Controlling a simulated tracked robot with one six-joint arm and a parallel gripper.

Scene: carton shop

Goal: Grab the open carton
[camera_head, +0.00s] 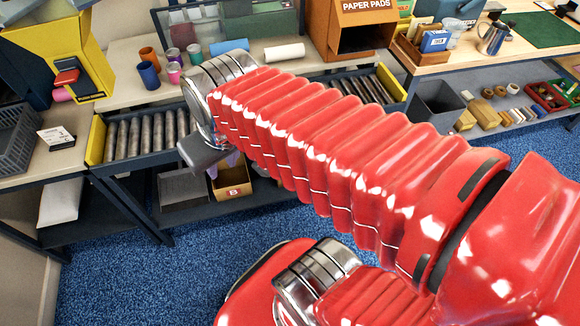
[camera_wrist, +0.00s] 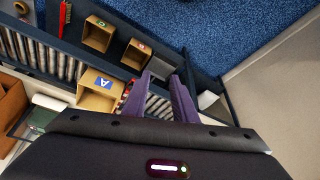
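A tan carton with a blue A label (camera_wrist: 98,90) lies left of my gripper's fingers in the wrist view, close to the rollers. Two smaller-looking tan cartons lie further up, one with a red B label (camera_wrist: 135,55) and one with a green C label (camera_wrist: 97,33). Both look open, with dark insides. A carton (camera_head: 232,187) on the lower shelf shows in the head view, partly behind my gripper. My gripper (camera_wrist: 163,76) has two purple fingers set apart, with nothing held between them. In the head view my arm hides most of the roller bench.
The roller conveyor (camera_head: 150,132) runs under my arm. An orange paper pads box (camera_head: 345,30) stands at the back. A grey crate (camera_head: 15,140) is at the left. Blue floor (camera_head: 130,285) is clear in front.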

